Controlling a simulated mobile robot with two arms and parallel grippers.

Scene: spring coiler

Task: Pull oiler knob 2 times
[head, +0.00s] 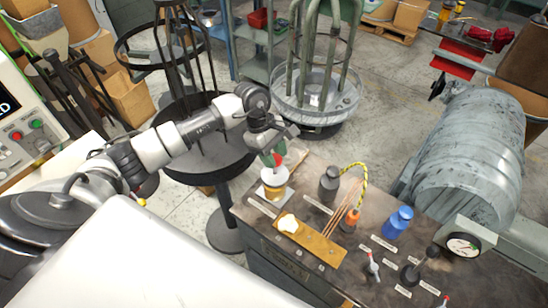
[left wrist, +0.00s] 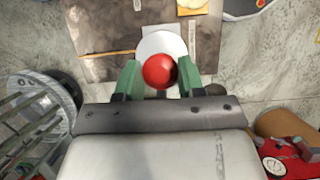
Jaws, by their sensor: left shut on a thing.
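The left gripper is shut on the knob. My right gripper does not show in either view.
A yellow-black cable (head: 360,180) arches behind. A gauge (head: 463,245) is at right. A round black stand (head: 205,150) is left of the machine.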

